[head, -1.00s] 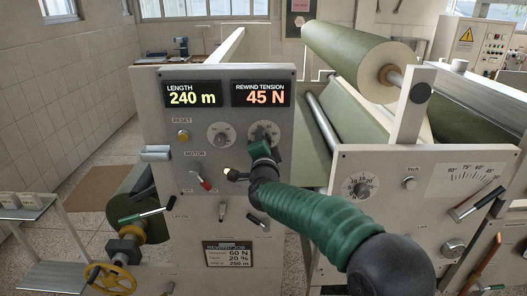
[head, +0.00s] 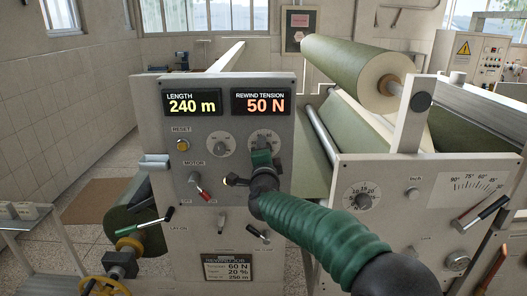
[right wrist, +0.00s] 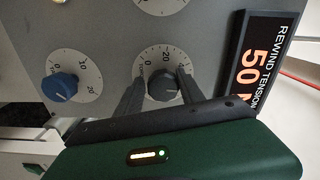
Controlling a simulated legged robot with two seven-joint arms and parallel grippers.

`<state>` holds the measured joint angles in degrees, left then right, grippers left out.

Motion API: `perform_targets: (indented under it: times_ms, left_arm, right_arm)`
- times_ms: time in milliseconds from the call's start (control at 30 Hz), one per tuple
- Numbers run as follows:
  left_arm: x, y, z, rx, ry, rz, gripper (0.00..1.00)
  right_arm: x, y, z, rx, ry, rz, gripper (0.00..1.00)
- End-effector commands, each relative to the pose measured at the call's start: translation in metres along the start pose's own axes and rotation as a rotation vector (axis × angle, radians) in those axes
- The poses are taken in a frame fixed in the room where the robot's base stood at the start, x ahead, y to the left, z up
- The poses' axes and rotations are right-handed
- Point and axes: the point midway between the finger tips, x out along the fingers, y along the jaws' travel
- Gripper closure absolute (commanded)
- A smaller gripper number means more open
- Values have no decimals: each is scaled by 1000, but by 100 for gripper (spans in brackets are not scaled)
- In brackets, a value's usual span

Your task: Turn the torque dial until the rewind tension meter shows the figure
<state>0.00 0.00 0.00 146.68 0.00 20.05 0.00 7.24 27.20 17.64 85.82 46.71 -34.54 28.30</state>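The rewind tension meter (head: 261,102) on the grey panel reads 50 N in orange figures; its edge also shows in the right wrist view (right wrist: 262,65). The dial below it has a dark knob (right wrist: 163,84) on a round scale. My right gripper (head: 262,150) reaches this dial, and in the right wrist view its two dark fingers (right wrist: 158,92) stand on either side of the knob, closed about it. In the head view the gripper hides most of the dial. A job card (head: 229,267) low on the panel shows 60 N, 20 % and 250 m. My left gripper is not in view.
The length meter (head: 192,103) reads 240 m. Another dial (head: 219,144) sits left of my gripper, and a blue-knobbed dial (right wrist: 58,87) is close by. A red-handled motor switch (head: 199,188) and yellow reset button (head: 183,145) are left.

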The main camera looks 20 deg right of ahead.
Motion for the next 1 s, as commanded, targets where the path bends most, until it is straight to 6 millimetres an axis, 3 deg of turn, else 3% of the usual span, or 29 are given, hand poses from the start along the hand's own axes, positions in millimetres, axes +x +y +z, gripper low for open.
perform_targets:
  times_ms: [100,467,567,1000]
  left_arm:
    - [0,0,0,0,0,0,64]
    - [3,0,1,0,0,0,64]
    - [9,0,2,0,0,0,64]
    - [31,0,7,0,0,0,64]
  right_arm:
    - [0,-1,0,0,0,-1,41]
    - [-6,-2,0,0,1,-6,41]
    - [-24,-1,0,0,-1,-6,41]
    - [-144,1,0,-1,0,-5,41]
